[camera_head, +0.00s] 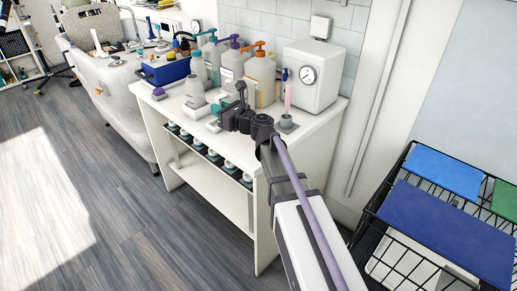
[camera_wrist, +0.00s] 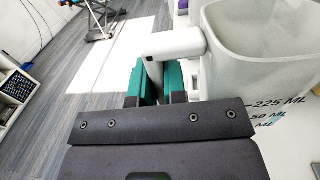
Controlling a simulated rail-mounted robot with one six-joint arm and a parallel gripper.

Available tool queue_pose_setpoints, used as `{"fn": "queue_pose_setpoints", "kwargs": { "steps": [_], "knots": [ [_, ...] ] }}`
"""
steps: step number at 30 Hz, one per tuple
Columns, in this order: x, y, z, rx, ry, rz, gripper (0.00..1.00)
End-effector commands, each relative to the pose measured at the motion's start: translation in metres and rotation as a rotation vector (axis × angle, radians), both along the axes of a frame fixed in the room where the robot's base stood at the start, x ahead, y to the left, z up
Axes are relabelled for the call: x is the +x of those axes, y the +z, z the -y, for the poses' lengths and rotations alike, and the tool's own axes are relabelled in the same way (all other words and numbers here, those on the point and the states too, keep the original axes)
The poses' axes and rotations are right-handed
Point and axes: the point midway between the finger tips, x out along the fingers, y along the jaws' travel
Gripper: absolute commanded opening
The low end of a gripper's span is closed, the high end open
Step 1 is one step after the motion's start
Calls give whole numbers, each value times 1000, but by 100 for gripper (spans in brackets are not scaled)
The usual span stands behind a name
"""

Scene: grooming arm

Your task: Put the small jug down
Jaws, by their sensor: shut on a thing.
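The small jug (camera_wrist: 255,50) is a pale translucent vessel with a side handle and dark ML markings, on the right of the wrist view. My gripper (camera_wrist: 157,85) is shut on its handle, with teal pads on either side of it. The jug's open rim faces up and it looks about upright. In the head view my gripper (camera_head: 217,117) is over the front part of the white counter (camera_head: 305,120). The jug is hard to pick out there among the bottles. I cannot tell whether its base touches the counter.
Pump bottles (camera_head: 259,78) stand close behind my gripper, and a white box with a dial (camera_head: 311,75) is to the right. A small holder with a pink item (camera_head: 288,122) stands near my arm. A blue tray (camera_head: 165,70) is at the left. A wire rack (camera_head: 400,245) is at the right.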

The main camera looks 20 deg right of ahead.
Motion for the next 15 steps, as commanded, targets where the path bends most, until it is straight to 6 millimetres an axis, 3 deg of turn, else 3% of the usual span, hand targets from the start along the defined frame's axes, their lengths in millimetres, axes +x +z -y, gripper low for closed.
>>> {"fn": "queue_pose_setpoints", "kwargs": {
  "steps": [8, 15],
  "knots": [
    [3, -1, 12, -1, -85, 0, 0],
    [3, -58, 12, -1, -83, 0, 0]
  ]
}}
